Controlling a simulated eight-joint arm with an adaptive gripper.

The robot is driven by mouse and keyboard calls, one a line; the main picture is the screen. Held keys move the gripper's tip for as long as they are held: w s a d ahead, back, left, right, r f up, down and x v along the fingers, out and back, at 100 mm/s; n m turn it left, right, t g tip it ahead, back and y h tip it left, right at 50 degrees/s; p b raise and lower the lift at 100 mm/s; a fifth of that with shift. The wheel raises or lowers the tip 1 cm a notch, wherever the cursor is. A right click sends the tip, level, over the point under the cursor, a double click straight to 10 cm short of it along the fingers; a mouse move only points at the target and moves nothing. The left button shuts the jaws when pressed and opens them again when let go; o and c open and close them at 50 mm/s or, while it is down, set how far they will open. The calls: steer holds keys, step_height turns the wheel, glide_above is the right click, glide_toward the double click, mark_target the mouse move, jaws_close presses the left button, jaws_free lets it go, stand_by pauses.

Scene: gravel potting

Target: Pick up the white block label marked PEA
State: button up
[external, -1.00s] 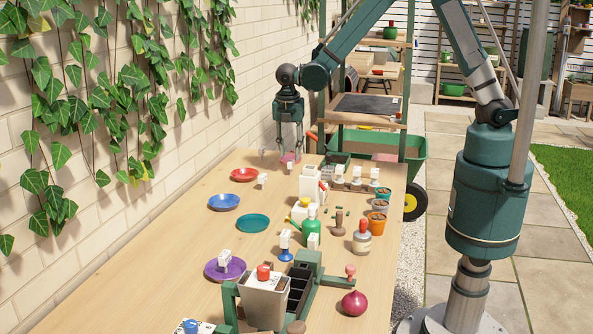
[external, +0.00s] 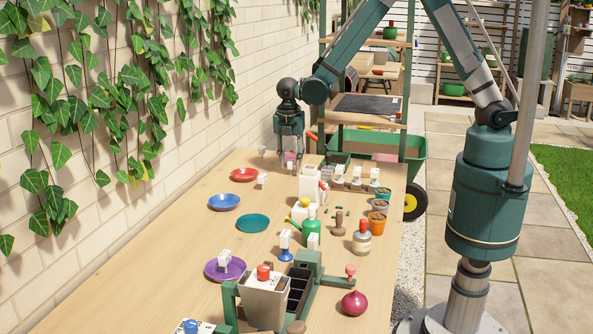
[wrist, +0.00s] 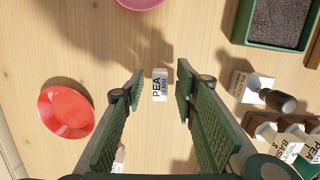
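The white block label marked PEA (wrist: 159,85) lies on the wooden table in the wrist view, its text running sideways. My gripper (wrist: 161,74) is open, with one finger on each side of the label in this view. Gaps show between the label and both fingers, and nothing is held. In the external view my gripper (external: 289,160) is low over the far end of the table. I cannot clearly make out the PEA label there. How far the fingertips are above the table is hard to tell.
A red saucer (wrist: 66,111) lies left of my gripper and a pink saucer (wrist: 140,2) beyond it. A dark-filled green tray (wrist: 272,22), a dark-handled stamp (wrist: 276,98) and a rack of labels (wrist: 290,140) stand to the right. Another white label (wrist: 119,157) is near the left finger.

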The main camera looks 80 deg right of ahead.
mark_target(291, 161)
stand_by(0.3)
steer(key=c, duration=0.8)
steer(key=shift+r, duration=0.15)
steer(key=shift+r+p, duration=0.5)
steer(key=shift+r, duration=4.4)
